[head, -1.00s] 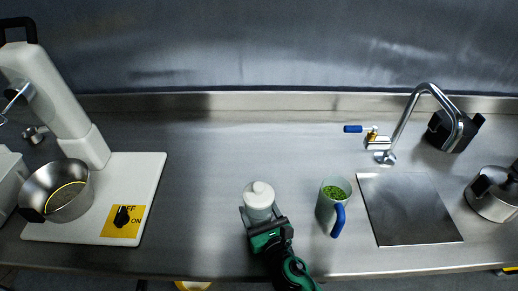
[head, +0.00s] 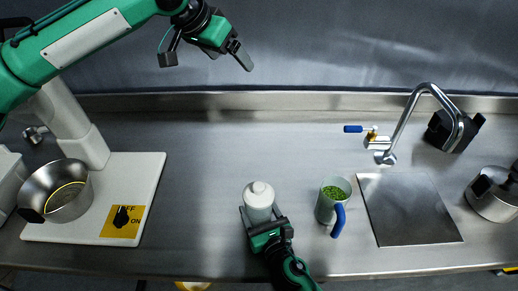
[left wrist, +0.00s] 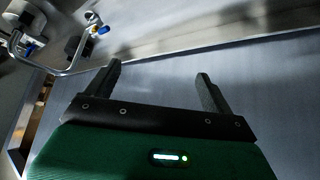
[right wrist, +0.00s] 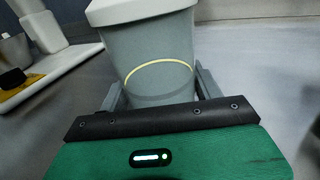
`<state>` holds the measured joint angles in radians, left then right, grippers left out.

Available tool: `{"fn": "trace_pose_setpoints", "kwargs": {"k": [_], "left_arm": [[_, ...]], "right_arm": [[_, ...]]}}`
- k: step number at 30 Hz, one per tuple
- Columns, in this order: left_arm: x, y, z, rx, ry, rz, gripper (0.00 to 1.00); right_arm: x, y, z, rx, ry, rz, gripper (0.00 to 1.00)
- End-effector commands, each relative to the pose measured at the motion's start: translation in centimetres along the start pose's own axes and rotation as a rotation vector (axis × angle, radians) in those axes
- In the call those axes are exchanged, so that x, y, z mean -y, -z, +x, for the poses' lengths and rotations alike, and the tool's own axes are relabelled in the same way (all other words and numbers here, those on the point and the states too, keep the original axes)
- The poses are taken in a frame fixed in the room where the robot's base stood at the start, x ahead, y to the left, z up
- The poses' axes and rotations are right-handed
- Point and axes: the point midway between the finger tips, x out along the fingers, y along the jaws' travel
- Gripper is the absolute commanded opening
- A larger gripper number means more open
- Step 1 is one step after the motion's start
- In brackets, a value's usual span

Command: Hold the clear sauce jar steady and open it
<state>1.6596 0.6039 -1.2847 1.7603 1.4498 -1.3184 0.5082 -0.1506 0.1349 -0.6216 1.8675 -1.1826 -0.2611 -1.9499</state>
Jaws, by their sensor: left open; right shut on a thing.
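The clear sauce jar (head: 259,203), a translucent grey jar with a white knobbed lid (head: 258,188), stands upright on the steel counter near the front edge. In the right wrist view the jar (right wrist: 150,65) fills the middle, with the lid partly cut off at the top. My right gripper (head: 262,224) is shut on the jar's body, one finger on each side. My left gripper (head: 208,50) is open and empty, high up at the back left, well away from the jar. Its spread fingers show in the left wrist view (left wrist: 158,85) with nothing between them.
A mug (head: 324,210) with green contents and a blue handle stands right of the jar. A faucet (head: 413,105) and steel plate (head: 410,210) are further right. A mixer with a steel bowl (head: 75,205) stands on a white base at left. The counter left of the jar is clear.

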Motion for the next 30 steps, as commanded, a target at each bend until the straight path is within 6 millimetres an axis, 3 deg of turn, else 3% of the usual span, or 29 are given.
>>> {"fn": "trace_pose_setpoints", "kwargs": {"k": [1, 3, 6, 12, 20, 30], "left_arm": [[-2.2, -1.7, 2.0, 0.084, -0.017, 0.028, 0.86], [-4.7, -4.1, 4.1, 0.197, -0.029, 0.065, 0.86], [-8.0, -7.5, 6.3, 0.347, -0.04, 0.123, 0.86], [-12.3, -12.3, 8.2, 0.557, -0.043, 0.224, 0.86], [-13.5, -14.5, 9.3, 0.629, -0.039, 0.262, 0.86], [-13.2, -18.0, 14.2, 0.629, -0.039, 0.259, 0.86]], "right_arm": [[0.0, 0.0, 0.0, 0.0, 0.0, 0.0, 0.45], [0.0, 0.0, 0.0, 0.0, 0.0, 0.0, 0.45], [0.0, 0.0, 0.0, 0.0, 0.0, 0.0, 0.45], [0.0, 0.0, 0.0, 0.0, 0.0, 0.0, 0.45], [0.0, 0.0, 0.0, 0.0, 0.0, 0.0, 0.45], [0.0, 0.0, 0.0, 0.0, 0.0, 0.0, 0.45]]}}
